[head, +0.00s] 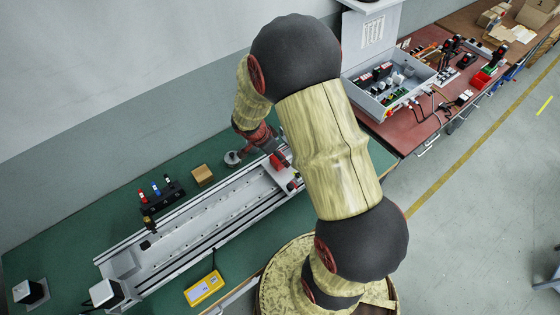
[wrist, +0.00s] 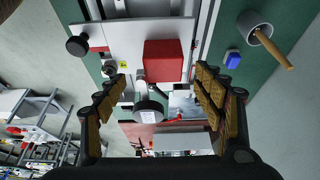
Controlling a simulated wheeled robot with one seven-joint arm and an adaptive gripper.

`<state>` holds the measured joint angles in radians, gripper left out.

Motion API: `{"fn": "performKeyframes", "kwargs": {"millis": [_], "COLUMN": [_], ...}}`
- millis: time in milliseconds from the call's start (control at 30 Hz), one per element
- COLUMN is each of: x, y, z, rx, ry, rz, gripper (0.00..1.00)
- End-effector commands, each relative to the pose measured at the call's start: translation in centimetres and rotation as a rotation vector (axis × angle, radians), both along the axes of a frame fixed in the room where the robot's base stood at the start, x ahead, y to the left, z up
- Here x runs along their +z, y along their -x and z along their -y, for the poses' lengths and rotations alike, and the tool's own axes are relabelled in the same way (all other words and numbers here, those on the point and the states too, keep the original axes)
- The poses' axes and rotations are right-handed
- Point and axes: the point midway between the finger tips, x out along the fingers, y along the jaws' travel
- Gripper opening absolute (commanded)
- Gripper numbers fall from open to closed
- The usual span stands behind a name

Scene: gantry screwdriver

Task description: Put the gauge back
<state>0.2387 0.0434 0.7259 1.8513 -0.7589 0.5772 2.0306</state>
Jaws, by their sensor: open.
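A round, dark-faced piece with a pale stem (wrist: 149,108), which looks like the gauge, shows between my fingers in the wrist view. I cannot tell how it is supported. My gripper (wrist: 161,82) is open, one finger on each side of it, with gaps visible on both sides. A red block (wrist: 163,60) on the white carriage (wrist: 125,38) lies just beyond the fingertips. In the head view the red block (head: 277,159) is at the far right end of the rail, below my gripper; my arm hides much of that area.
The long grey rail (head: 192,238) runs across the green bench (head: 60,238). A cardboard box (head: 202,175), a black rack (head: 162,198) and a yellow meter (head: 204,289) are farther left.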

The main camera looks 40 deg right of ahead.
Motion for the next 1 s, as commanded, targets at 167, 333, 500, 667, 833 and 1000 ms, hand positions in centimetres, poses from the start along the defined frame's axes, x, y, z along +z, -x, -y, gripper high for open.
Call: {"fn": "performKeyframes", "kwargs": {"millis": [167,333,500,667,833,1000], "x": [-1.8,-1.9,-1.9,-1.9,-1.9,-1.9], "y": [0.0,0.0,0.0,0.0,0.0,0.0], "z": [0.8,0.8,0.8,0.8,0.8,0.8], "rx": [-0.001,-0.001,-0.001,-0.001,-0.001,0.0], "ry": [0.0,0.0,0.0,0.0,0.0,0.0], "rz": [-0.001,0.001,0.001,0.001,0.001,0.001], "gripper": [0.69,0.69,0.65,0.56,0.46,0.37]}}
